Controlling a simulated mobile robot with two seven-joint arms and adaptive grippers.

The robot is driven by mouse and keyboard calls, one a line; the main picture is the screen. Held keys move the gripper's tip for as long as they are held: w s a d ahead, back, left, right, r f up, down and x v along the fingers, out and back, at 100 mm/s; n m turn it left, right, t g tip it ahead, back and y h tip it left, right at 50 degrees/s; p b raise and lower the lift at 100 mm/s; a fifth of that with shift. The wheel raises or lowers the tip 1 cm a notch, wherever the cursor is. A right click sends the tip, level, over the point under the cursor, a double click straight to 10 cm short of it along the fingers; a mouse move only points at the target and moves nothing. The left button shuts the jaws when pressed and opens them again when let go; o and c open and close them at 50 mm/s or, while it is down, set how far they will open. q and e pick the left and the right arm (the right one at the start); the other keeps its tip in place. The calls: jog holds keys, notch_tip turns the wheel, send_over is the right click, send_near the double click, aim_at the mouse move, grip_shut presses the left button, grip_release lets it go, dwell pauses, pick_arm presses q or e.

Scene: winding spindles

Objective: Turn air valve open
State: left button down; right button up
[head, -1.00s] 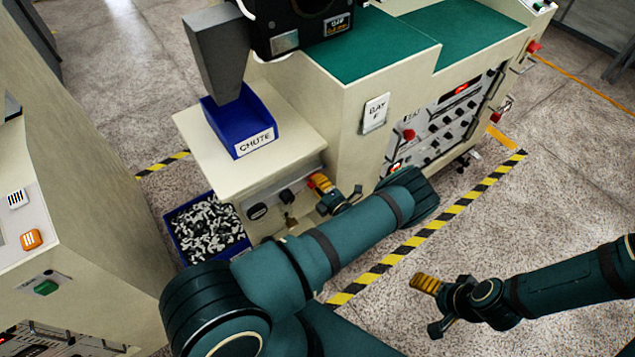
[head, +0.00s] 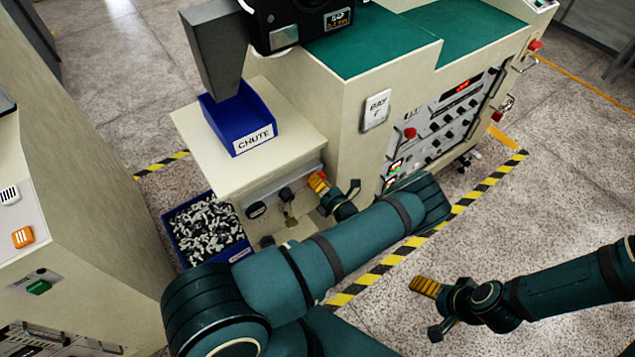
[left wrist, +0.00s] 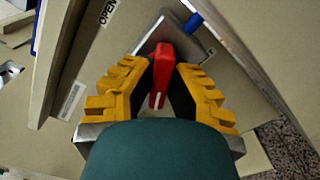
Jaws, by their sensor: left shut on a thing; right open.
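The air valve's red handle (left wrist: 160,75) stands between the yellow finger pads of my left gripper (left wrist: 162,84) in the left wrist view. The gripper is shut on it. The handle sits on a grey plate (left wrist: 202,42), and an OPEN label (left wrist: 107,13) is at the upper left of that view. In the head view my left gripper (head: 318,183) is at the front panel of the cream cabinet below the chute, with a bit of red showing beside its fingers. My right gripper (head: 427,287) is open and empty above the floor at the right.
A blue CHUTE bin (head: 240,118) sits on the cabinet top. A blue crate (head: 180,243) of small parts stands on the floor at its left. Black knobs (head: 286,195) are beside the left gripper. Speckled floor (head: 560,200) is clear at the right.

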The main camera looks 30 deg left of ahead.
pick_arm(q)
jog(key=n, duration=0.6)
jog(key=shift+b, duration=0.3)
jog(key=n, duration=0.5)
jog(key=shift+a+r+n, duration=0.1)
jog(key=shift+n, duration=0.3)
jog(key=c, duration=1)
grip_release()
jog(key=shift+o, duration=0.2)
jog(key=v, duration=1.2)
